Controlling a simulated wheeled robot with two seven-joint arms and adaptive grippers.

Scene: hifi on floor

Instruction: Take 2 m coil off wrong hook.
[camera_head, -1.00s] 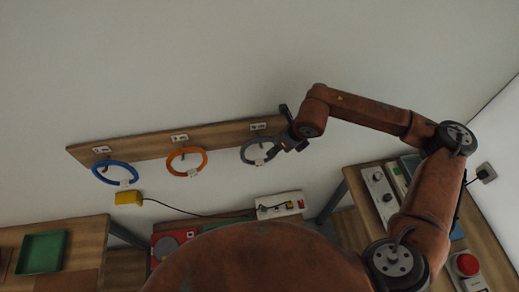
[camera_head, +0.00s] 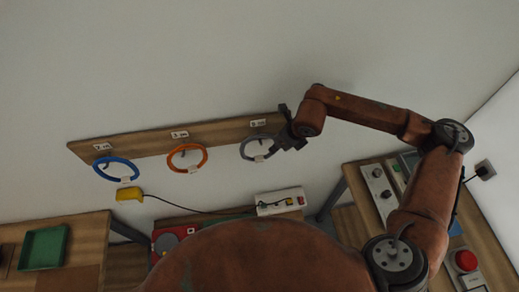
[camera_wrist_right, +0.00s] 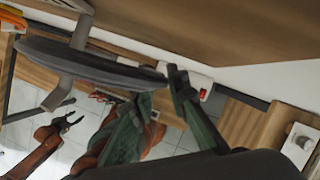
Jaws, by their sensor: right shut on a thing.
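A wooden hook board (camera_head: 220,133) on the wall carries three coils. A blue coil (camera_head: 103,174) hangs at the left, an orange coil (camera_head: 171,162) in the middle and a grey coil (camera_head: 243,151) at the right, each with a pale tag too small to read. My right gripper (camera_head: 282,143) is shut on the right side of the grey coil, which still hangs at its hook. In the right wrist view, the grey coil (camera_wrist_right: 90,63) is a dark band running to the fingers (camera_wrist_right: 168,88). My left gripper (camera_wrist_right: 68,122) shows small there, jaws apart and empty.
Small labels sit above the hooks. A yellow box (camera_head: 129,195) on a cable and a white power strip (camera_head: 280,202) are below the board. A table with a green tray (camera_head: 43,248) is at left. A bench with devices (camera_head: 378,186) is at right.

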